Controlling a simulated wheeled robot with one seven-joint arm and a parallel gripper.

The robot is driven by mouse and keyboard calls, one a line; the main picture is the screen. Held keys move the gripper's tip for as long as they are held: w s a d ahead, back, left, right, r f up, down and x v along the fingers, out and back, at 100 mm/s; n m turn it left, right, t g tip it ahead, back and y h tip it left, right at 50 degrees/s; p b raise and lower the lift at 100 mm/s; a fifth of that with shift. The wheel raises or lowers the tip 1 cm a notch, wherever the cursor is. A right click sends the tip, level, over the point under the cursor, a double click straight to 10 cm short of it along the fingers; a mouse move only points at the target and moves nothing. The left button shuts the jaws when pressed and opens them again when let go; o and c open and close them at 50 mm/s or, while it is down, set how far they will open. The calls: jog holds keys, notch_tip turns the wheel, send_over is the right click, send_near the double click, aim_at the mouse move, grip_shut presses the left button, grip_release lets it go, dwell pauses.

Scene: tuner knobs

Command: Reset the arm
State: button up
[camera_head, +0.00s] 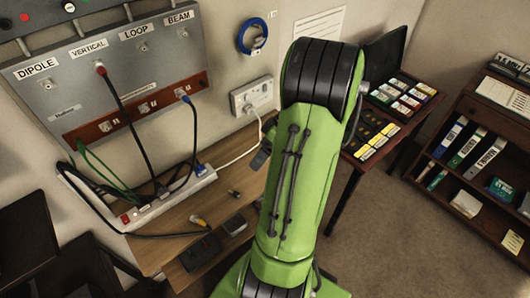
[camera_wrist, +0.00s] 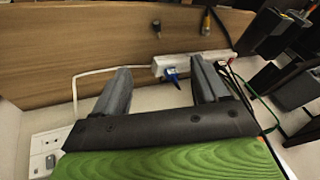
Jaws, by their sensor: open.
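My green arm reaches up from the bottom middle of the head view and bends over at a black joint near the top. My gripper (camera_wrist: 162,78) shows in the wrist view with its two dark fingers wide apart and nothing held between them. Beyond the fingers are the white power strip (camera_wrist: 196,62) and a blue plug (camera_wrist: 172,77). In the head view only a small dark part of the gripper (camera_head: 262,155) shows left of the arm, above the desk. The arm hides the rest.
A grey panel (camera_head: 35,95) labelled DIPOLE, VERTICAL, LOOP and BEAM hangs at left, with cables running to the power strip (camera_head: 165,201). The wooden desk (camera_head: 178,222) holds small dark items. A wall socket (camera_head: 251,96) is behind. A side table (camera_head: 355,145) and bookshelf (camera_head: 455,155) stand right; floor between is clear.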

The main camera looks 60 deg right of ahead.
dwell(0.4)
jog(key=w+a+r+g+h, duration=0.1)
jog(key=w+a+r, duration=0.25)
jog(key=a, duration=0.35)
jog(key=w+a+r+h, duration=0.1)
jog(key=w+a+r, duration=0.1)
jog(key=a+r, duration=0.4)
jog(key=s+a+r+t+h, duration=0.1)
jog(key=s+a+r+t, duration=0.1)
jog(key=s+a, duration=0.7)
jog(key=a+r, duration=0.1)
jog(key=a, duration=0.3)
jog(key=shift+r+m+t+h, duration=0.3)
jog(key=shift+h, duration=0.1)
jog(key=shift+a, duration=0.1)
